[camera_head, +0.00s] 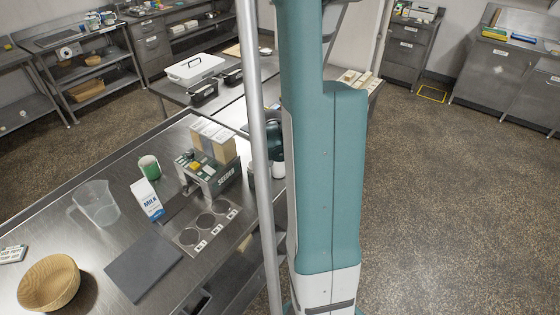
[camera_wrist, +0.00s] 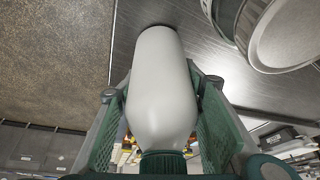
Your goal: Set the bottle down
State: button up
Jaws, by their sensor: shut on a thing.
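In the wrist view a plain white bottle (camera_wrist: 160,85) with a dark green cap (camera_wrist: 163,162) is between the two green pads of my gripper (camera_wrist: 161,88). My gripper is shut on it, with the cap toward the palm and the base pointing away toward a brushed metal worktop (camera_wrist: 185,28). The base is close to the worktop's edge, with brown floor showing to the left. I cannot tell whether the base touches the metal. In the head view my arm hides most of the gripper; part of the white bottle (camera_head: 278,169) shows beside the pole.

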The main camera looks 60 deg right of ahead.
jog(key=shift+f, duration=0.15)
jog(key=o, duration=1.2)
jog(key=shift+o, duration=0.2)
jog(key=shift+r, duration=0.3)
jog(key=shift+p+v, duration=0.35)
jog(key=shift+v, duration=5.5)
jog(key=shift+w+a, duration=0.1)
jog(key=shift+a, duration=0.05)
